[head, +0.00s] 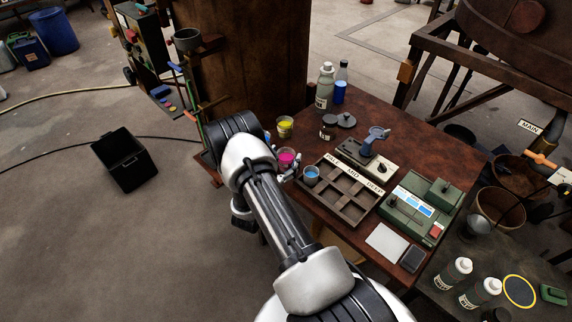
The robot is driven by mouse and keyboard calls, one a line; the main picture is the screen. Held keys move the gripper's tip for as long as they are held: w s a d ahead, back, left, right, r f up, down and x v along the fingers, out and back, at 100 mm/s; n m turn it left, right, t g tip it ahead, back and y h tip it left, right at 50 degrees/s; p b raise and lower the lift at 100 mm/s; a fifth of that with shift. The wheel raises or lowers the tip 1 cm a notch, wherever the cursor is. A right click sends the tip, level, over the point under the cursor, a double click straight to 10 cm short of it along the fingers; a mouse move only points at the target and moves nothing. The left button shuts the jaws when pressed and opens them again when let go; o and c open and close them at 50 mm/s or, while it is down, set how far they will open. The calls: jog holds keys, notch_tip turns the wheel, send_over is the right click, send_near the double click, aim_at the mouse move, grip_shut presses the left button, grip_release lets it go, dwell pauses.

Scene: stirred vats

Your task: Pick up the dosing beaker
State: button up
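Small clear cups stand on the brown table (442,140): one with yellow contents (285,127), one with magenta contents (287,159), and one with blue contents (311,175) at the left end of the sorting tray. A grey cup-like vessel (187,40) sits on a bracket at upper left. I cannot tell which vessel is the dosing beaker. My arm reaches up from the bottom to the table's left edge. My gripper (289,173) seems to show only as small pale parts beside the magenta cup, mostly hidden behind my arm; its opening cannot be made out.
The labelled tray (352,204), a small device (366,160) with a blue-grey piece on it, and a green machine (420,207) fill the table. Bottles (325,87) and a dark jar (328,127) stand at its back. A black crate (124,158) lies on open floor at left.

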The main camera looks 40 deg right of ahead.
jog(key=c, duration=0.9)
jog(key=shift+c, duration=0.6)
